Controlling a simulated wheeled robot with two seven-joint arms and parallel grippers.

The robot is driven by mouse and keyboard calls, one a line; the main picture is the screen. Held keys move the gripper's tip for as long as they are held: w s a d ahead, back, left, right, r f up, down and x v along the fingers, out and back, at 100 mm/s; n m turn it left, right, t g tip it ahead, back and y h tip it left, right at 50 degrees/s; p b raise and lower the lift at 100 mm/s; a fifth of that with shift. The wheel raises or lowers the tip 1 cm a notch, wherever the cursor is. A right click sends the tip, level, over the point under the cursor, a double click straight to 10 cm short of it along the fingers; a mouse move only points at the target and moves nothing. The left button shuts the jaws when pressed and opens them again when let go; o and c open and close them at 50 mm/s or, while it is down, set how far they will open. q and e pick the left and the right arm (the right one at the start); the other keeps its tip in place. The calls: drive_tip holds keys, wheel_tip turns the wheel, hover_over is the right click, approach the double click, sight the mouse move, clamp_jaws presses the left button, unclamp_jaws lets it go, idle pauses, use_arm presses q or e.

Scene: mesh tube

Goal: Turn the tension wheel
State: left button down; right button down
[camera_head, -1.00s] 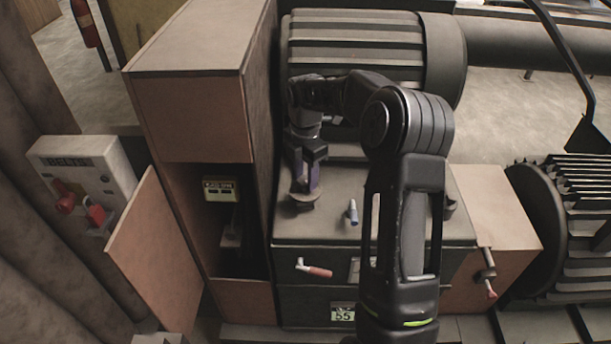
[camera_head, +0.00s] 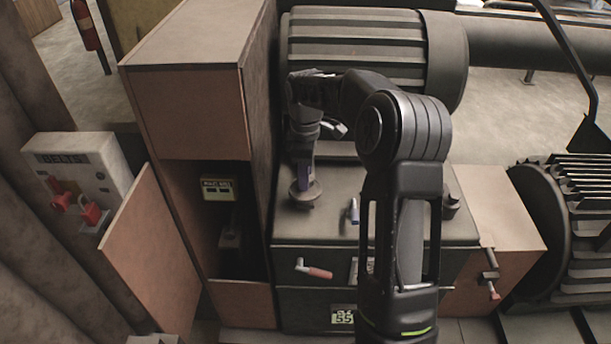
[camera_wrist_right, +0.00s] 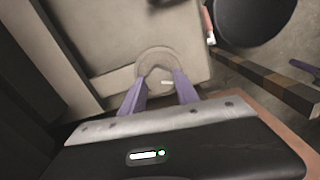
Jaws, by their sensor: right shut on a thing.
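The tension wheel (camera_head: 304,193) is a small grey disc on the dark top of the machine cabinet, close to the tall brown cabinet. My right gripper (camera_head: 304,180) reaches down onto it from above. In the right wrist view the two purple fingers of the gripper (camera_wrist_right: 160,84) are shut on the wheel (camera_wrist_right: 158,62), one at each side of its hub. Part of the wheel's near side is hidden by the fingers. My left gripper is in no view.
A small blue-grey lever (camera_head: 353,211) stands right of the wheel on the cabinet top (camera_head: 400,235). The tall brown cabinet (camera_head: 195,110) rises close on the left, its door (camera_head: 150,255) open. A ribbed drum (camera_head: 355,60) lies behind. A red-handled crank (camera_head: 315,271) is on the front.

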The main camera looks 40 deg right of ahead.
drive_tip(key=m, duration=0.6)
drive_tip(key=shift+b, duration=0.4)
drive_tip(key=m, duration=0.4)
drive_tip(key=shift+m, duration=1.7)
drive_tip(key=c, duration=0.9)
unclamp_jaws()
drive_tip(key=shift+r, duration=0.1)
